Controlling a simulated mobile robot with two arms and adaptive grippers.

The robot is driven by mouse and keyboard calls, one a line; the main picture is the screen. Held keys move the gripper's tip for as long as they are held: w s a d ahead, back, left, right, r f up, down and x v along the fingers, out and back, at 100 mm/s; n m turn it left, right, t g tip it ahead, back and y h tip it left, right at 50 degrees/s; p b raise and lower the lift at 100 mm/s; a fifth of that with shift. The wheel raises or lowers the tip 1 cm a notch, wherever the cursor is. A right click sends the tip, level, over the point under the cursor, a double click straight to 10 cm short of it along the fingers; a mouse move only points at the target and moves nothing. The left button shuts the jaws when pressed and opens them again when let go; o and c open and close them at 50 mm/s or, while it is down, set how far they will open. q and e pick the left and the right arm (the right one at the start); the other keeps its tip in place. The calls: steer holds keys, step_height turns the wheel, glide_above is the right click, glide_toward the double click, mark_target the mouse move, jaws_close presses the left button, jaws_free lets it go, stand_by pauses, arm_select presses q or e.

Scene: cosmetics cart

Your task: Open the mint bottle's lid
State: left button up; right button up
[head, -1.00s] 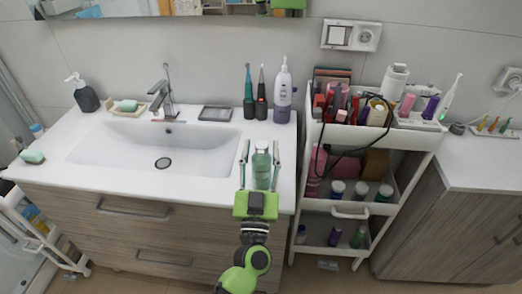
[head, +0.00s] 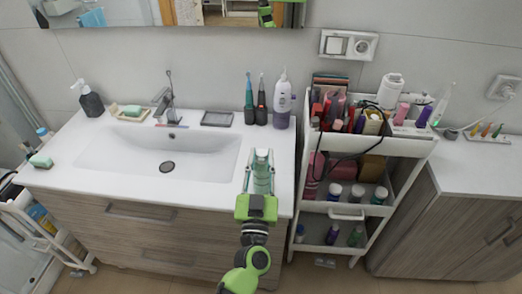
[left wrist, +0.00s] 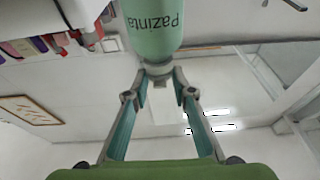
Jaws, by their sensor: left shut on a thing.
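The mint-green bottle (head: 262,182) stands on the white counter near its front edge, right of the sink. My left gripper (head: 261,156) comes from the front, with one finger on each side of the bottle. In the left wrist view the bottle (left wrist: 153,35) shows lettering reading "Pazinta". There the fingertips (left wrist: 162,76) are shut on its narrow pale lid end (left wrist: 159,73). The lid looks to be on the bottle, but the fingers partly hide it. My right gripper is not in view.
The sink (head: 160,155) is left of the bottle. Electric toothbrushes and a white-purple bottle (head: 282,105) stand behind it. A filled white cart (head: 400,146) stands to the right. The counter between the bottle and the toothbrushes is clear.

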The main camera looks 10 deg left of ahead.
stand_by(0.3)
arm_select(q)
steer(key=o, duration=1.1)
steer(key=shift+f, duration=0.1)
steer(key=v, duration=1.2)
steer(key=shift+s, duration=0.1)
